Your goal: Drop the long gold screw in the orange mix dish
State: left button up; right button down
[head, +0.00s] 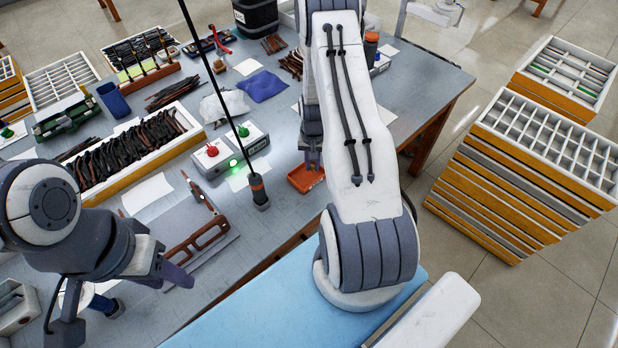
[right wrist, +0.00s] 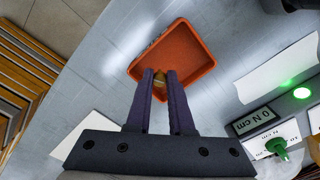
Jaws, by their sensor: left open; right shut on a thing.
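The orange mix dish (head: 304,178) sits on the grey table near its front edge, partly behind my right arm; it also shows in the right wrist view (right wrist: 190,52). My right gripper (head: 312,160) is over the dish. In the right wrist view its fingers (right wrist: 160,78) are shut on a small gold piece, the long gold screw (right wrist: 159,77), seen between the fingertips against the dish. Most of the screw is hidden, and I cannot tell how high it is above the dish floor. My left gripper (head: 176,268) is open at the lower left, near the table's front edge.
A brown frame fixture (head: 196,238) lies front left. Stacked drawer trays (head: 530,165) stand on the floor at right.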

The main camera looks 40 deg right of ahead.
jog(key=shift+f, duration=0.75)
pick_arm(q)
jog(key=shift+f, duration=0.55)
pick_arm(e)
jog(key=c, duration=0.7)
grip_release()
jog(key=shift+s, duration=0.1)
pick_arm(q)
jog(key=shift+f+b, duration=0.95)
jog(key=shift+b, duration=0.2)
pick_arm(e)
notch_tip(320, 180, up, 10)
jog(key=shift+r, duration=0.25)
